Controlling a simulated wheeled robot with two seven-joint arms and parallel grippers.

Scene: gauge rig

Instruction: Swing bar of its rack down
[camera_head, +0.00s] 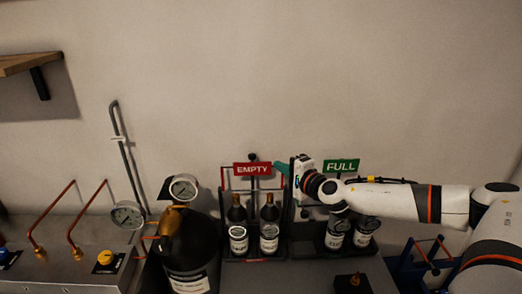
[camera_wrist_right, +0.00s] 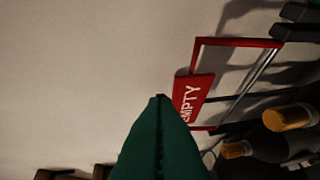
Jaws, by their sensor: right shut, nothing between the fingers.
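The left rack (camera_head: 224,258) carries a red EMPTY sign (camera_head: 252,169) and holds two dark bottles (camera_head: 237,213). Its red bar (camera_wrist_right: 236,42) stands raised behind and above the bottles; in the head view it shows as thin red lines around the sign. My right gripper (camera_head: 279,167) reaches in from the right, its green fingers just right of the sign. In the wrist view the fingers (camera_wrist_right: 160,98) are shut and empty, with the sign (camera_wrist_right: 194,98) and bar to their right. I cannot tell whether they touch the bar. My left gripper is out of view.
The right rack under a FULL sign (camera_head: 341,166) holds bottles, partly behind my right arm. A dark cylinder (camera_head: 190,250) with gauges stands left of the racks. A metal box (camera_head: 70,268) with copper pipes is further left. The wall above is clear.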

